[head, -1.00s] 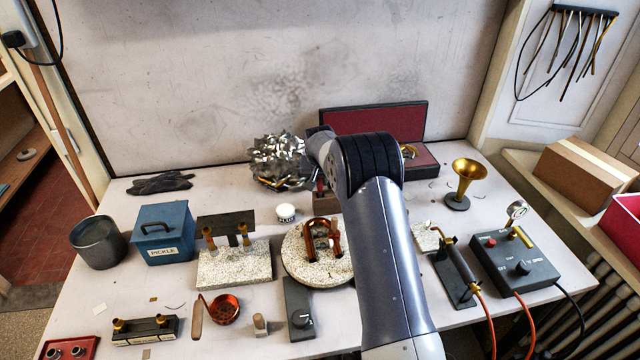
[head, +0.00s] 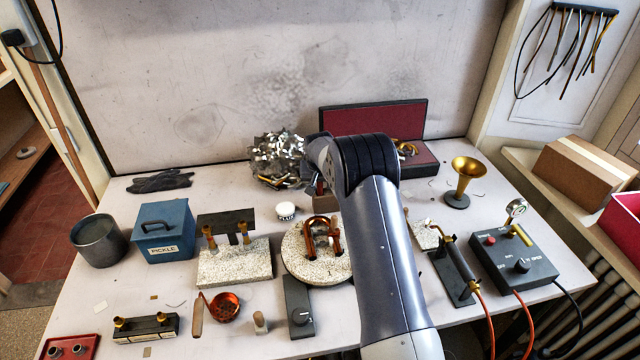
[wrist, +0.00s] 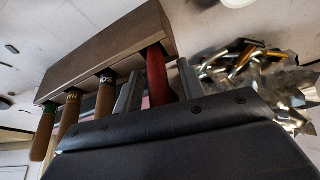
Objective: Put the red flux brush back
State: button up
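The red flux brush shows in the wrist view as a red handle (wrist: 157,76). Its far end meets the brown wooden rack (wrist: 105,48). My gripper (wrist: 160,88) has one finger on each side of the red handle, with a gap showing at least on the right, so it looks open around it. Several wooden handles with coloured bands (wrist: 72,112) stand in a row in the same rack, to the left.
A pile of shiny metal scraps (head: 277,160) lies just left of the rack. A white flux jar (head: 286,211) and a round speckled block (head: 300,270) with a copper-coloured clamp stand nearer. A red-lined case (head: 373,122) is behind my arm.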

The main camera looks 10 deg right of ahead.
jog(key=d+b+v, duration=0.1)
jog(key=b+v, duration=0.1)
jog(key=v, duration=1)
jog(key=shift+a+r, duration=0.15)
jog(key=shift+a, duration=0.3)
